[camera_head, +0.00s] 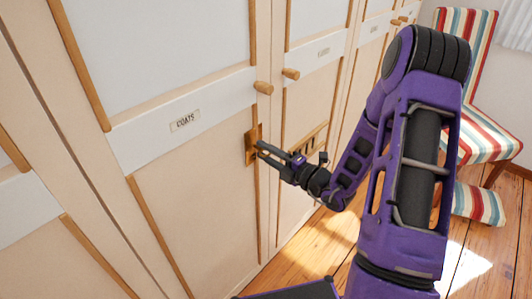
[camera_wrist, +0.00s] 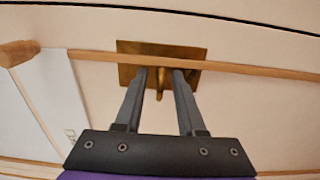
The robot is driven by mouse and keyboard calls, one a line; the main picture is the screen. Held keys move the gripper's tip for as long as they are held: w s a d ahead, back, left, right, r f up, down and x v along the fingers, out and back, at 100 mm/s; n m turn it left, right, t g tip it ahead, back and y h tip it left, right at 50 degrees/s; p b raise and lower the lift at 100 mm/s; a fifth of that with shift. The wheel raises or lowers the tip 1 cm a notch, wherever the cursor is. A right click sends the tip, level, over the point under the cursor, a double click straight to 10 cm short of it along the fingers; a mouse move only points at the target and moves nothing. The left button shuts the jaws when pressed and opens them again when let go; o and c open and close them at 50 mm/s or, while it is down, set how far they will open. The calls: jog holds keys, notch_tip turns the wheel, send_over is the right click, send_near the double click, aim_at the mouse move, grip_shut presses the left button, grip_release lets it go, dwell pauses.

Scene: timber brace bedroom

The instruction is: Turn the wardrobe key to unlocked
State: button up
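The wardrobe door labelled "COATS" (camera_head: 190,180) is cream with timber strips and appears closed. A brass lock plate (camera_head: 250,146) is on its right edge, and the plate also shows in the wrist view (camera_wrist: 126,60). A small brass key (camera_wrist: 161,84) sticks out from the plate in the wrist view; my fingers hide it in the head view. My gripper (camera_head: 260,150) is at the plate. In the wrist view its two grey fingers (camera_wrist: 159,76) stand apart, one on each side of the key, with a visible gap to it.
Round wooden knobs (camera_head: 263,87) (camera_head: 290,73) sit above the lock on neighbouring doors. A striped chair (camera_head: 485,140) stands at the right on the plank floor (camera_head: 318,240).

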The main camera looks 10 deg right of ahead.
grip_shut()
jog(key=shift+n, duration=0.3)
dwell(0.3)
jog(key=n, duration=0.3)
jog(key=shift+n, duration=0.3)
jog(key=n, duration=0.4)
jog(key=shift+n, duration=0.3)
jog(key=n+b, duration=0.1)
jog(key=n, duration=0.3)
jog(key=shift+n, duration=0.3)
jog(key=shift+n+b, duration=0.55)
jog(key=shift+n, duration=1.65)
